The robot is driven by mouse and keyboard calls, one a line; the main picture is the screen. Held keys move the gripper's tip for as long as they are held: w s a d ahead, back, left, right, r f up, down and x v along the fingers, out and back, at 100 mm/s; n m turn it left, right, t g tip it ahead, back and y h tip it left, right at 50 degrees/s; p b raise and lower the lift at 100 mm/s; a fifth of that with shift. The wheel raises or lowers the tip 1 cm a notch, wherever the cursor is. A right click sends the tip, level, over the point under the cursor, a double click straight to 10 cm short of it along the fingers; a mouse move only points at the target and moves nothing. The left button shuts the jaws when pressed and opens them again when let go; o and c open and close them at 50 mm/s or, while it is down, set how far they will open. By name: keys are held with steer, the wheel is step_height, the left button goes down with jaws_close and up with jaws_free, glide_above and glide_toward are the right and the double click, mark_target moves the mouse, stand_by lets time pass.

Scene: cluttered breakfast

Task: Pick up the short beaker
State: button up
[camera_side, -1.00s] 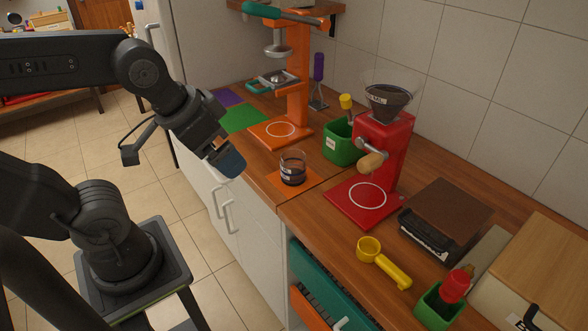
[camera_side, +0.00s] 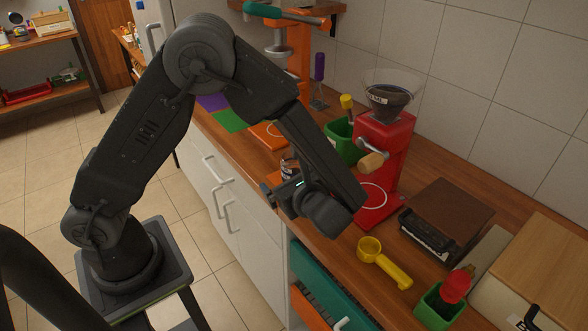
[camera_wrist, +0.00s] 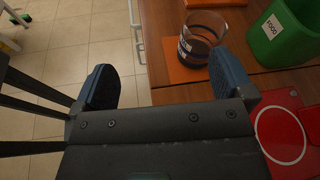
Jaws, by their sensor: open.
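The short beaker (camera_wrist: 198,42) is clear glass with dark contents. It stands upright on an orange mat (camera_wrist: 167,64) near the counter's front edge. In the side view the beaker (camera_side: 288,168) is partly hidden behind my arm. My gripper (camera_wrist: 165,84) is open and empty in the wrist view, its two blue-grey fingers wide apart. The beaker lies beyond the fingertips, nearer the right finger, and appears not to be between them. In the side view my gripper's body is over the counter's front edge, and its fingers are mostly hidden.
A green bin (camera_wrist: 283,38) stands right of the beaker. The red grinder (camera_side: 385,150) stands close behind my wrist, its red base (camera_wrist: 295,125) near the right finger. A yellow scoop (camera_side: 383,262) lies farther right. Open floor (camera_wrist: 65,55) lies left of the counter.

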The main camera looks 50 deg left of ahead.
mark_target(296, 169)
steer(key=w+d+f+m+t, duration=0.1)
steer(key=w+d+f+m+t+y, duration=0.1)
steer(key=f+m+t, duration=0.1)
steer(key=w+d+f+m+t+y, duration=0.1)
steer(key=f+m, duration=0.1)
steer(key=shift+d, duration=0.1)
steer(key=shift+w+f+t, duration=0.1)
steer(key=shift+t, duration=0.3)
steer(key=x, duration=1.3)
steer(key=shift+a, duration=0.35)
steer(key=c, duration=1)
